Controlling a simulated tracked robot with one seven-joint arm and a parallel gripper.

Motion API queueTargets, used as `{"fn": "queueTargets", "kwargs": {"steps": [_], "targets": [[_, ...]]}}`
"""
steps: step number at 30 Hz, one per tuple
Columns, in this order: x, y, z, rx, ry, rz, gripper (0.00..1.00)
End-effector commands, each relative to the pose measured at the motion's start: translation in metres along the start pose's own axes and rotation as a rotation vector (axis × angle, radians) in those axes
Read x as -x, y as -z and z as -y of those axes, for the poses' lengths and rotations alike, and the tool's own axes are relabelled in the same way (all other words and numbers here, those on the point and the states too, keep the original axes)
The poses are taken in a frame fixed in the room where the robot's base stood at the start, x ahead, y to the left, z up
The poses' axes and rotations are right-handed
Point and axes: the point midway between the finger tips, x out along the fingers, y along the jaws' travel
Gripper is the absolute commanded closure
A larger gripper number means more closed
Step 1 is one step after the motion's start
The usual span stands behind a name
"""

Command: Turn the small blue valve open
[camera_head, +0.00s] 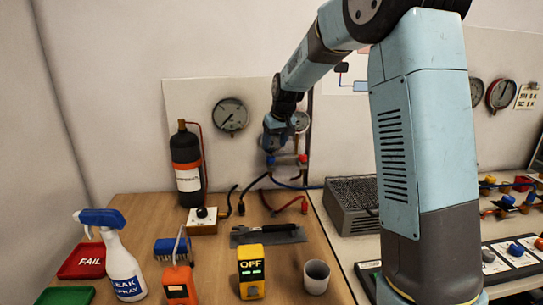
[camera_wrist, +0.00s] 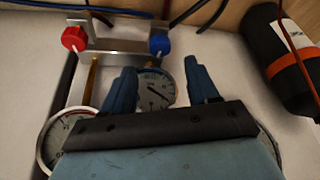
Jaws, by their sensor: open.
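A small blue valve knob (camera_wrist: 159,45) sits on a metal manifold (camera_wrist: 115,55) in the wrist view, with a red knob (camera_wrist: 75,38) at its left end. In the head view the blue knob (camera_head: 270,160) shows just below my gripper (camera_head: 275,143), near the red knob (camera_head: 302,160). In the wrist view my gripper (camera_wrist: 160,66) is open and empty. Its two blue fingers point toward the manifold, with the blue knob beyond the gap between them, apart from both. A round gauge (camera_wrist: 155,88) shows between the fingers.
A black cylinder (camera_head: 187,165) stands left of the manifold. Hoses (camera_head: 290,204) run below it. A spray bottle (camera_head: 122,265), an OFF-marked yellow device (camera_head: 250,270) and a cup (camera_head: 316,277) stand in front. A grey vented box (camera_head: 350,205) is at the right.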

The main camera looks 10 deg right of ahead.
Motion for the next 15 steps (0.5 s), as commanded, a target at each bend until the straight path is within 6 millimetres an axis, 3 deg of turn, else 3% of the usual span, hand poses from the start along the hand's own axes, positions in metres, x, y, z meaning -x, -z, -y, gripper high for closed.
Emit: {"fn": "queueTargets", "kwargs": {"steps": [7,15], "targets": [[-0.042,-0.001,0.0,0.0,0.001,0.002,0.41],[-0.065,0.0,0.0,-0.001,0.001,0.0,0.41]]}}
